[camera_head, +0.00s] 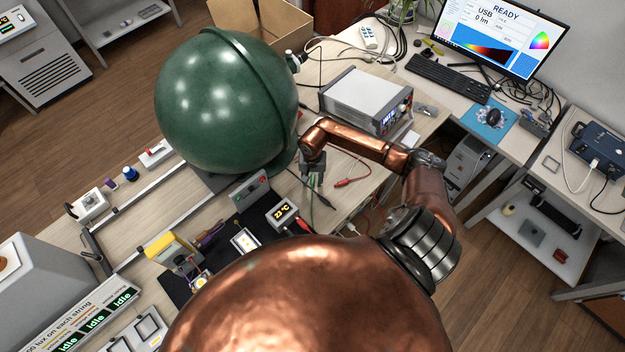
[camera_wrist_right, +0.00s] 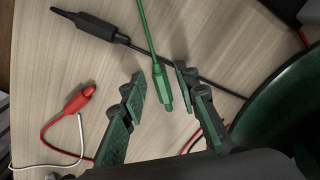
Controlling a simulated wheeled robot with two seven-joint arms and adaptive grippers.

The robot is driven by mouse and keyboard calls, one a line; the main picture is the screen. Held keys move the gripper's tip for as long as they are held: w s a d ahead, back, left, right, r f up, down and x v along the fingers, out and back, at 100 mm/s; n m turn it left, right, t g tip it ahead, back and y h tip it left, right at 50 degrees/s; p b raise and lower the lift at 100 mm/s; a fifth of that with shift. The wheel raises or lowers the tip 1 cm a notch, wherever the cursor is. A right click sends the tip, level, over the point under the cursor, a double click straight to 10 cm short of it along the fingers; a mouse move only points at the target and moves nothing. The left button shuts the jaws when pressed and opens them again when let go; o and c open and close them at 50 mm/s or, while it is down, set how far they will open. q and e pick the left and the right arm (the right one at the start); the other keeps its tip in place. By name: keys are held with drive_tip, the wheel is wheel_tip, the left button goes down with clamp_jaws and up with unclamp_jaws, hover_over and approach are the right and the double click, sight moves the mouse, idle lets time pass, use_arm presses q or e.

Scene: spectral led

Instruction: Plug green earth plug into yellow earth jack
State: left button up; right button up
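My right gripper (camera_head: 315,182) points down over the wooden table, beside the large green sphere. In the right wrist view its two fingers (camera_wrist_right: 161,84) are spread apart. The green plug (camera_wrist_right: 162,88), on a green cable that runs to the top of the picture, lies between the fingertips. I see gaps on both sides of the plug, so it is not gripped. I cannot make out the yellow earth jack in either view. My left gripper is not in view.
A black lead (camera_wrist_right: 100,30) and a red clip (camera_wrist_right: 76,104) lie close by on the table. The green sphere (camera_head: 228,100) stands left of my right gripper. A grey instrument (camera_head: 366,100) is behind it.

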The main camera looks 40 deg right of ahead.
sight(312, 182)
clamp_jaws()
drive_tip(key=shift+c, duration=2.4)
unclamp_jaws()
clamp_jaws()
drive_tip(key=shift+r, duration=0.15)
drive_tip(key=shift+r+p, duration=0.6)
drive_tip(key=shift+r, duration=1)
